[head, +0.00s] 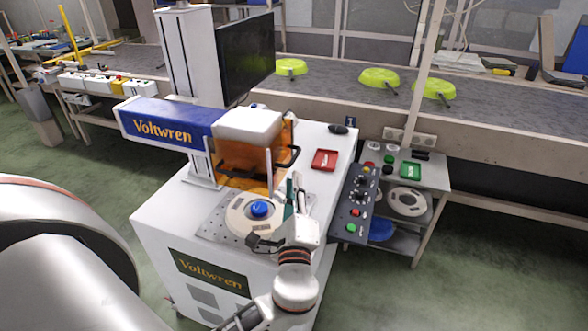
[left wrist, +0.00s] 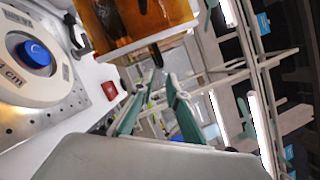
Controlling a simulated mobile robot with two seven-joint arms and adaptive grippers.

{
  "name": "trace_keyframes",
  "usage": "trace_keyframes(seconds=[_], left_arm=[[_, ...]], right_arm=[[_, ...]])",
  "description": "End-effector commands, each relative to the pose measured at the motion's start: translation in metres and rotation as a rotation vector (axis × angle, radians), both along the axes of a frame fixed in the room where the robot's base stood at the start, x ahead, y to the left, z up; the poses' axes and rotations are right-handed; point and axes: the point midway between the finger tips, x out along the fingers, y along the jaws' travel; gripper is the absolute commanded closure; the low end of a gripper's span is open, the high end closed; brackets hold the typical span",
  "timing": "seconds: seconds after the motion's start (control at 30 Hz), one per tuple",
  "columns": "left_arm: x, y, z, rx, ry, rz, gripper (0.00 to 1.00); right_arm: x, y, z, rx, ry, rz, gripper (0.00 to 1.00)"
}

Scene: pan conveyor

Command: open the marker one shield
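The orange see-through shield (head: 240,178) of the white Voltwren marker hangs down under the white block of the marker's head, behind the round fixture. A black handle (head: 292,157) sticks out at its right side. In the left wrist view the shield (left wrist: 160,18) fills the top, with a dark handle (left wrist: 156,55) just beyond my fingers. My left gripper (head: 294,190) is at the front right of the shield, its teal fingers pointing up. In the wrist view the left gripper's fingers (left wrist: 156,90) are apart with nothing between them. My right gripper is not in view.
A beige round fixture with a blue knob (head: 259,208) sits on the perforated plate, left of my gripper. A red tray (head: 324,160) lies on the marker's top. A control box (head: 356,205) stands at its right edge. A conveyor with green pans (head: 379,77) runs behind.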

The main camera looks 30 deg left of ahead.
Motion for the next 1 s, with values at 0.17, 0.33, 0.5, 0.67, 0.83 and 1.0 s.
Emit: trace_keyframes(seconds=[0.17,0.33,0.5,0.67,0.83,1.0], left_arm=[[-0.020,-0.014,-0.005,0.000,0.001,-0.001,0.85],[-0.028,-0.019,-0.007,0.000,-0.001,-0.001,0.85],[-0.029,-0.019,-0.007,0.000,-0.001,-0.001,0.85],[-0.028,-0.019,-0.007,0.000,-0.001,-0.001,0.85],[-0.028,-0.019,-0.007,-0.001,-0.002,-0.001,0.85],[-0.036,-0.004,-0.020,-0.086,0.019,0.016,0.85]], right_arm=[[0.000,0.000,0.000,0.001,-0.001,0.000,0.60],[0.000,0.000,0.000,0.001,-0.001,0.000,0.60],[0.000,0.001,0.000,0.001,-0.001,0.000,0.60],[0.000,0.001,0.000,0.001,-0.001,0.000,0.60],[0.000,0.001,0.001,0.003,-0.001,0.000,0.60],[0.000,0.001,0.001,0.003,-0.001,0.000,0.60]])
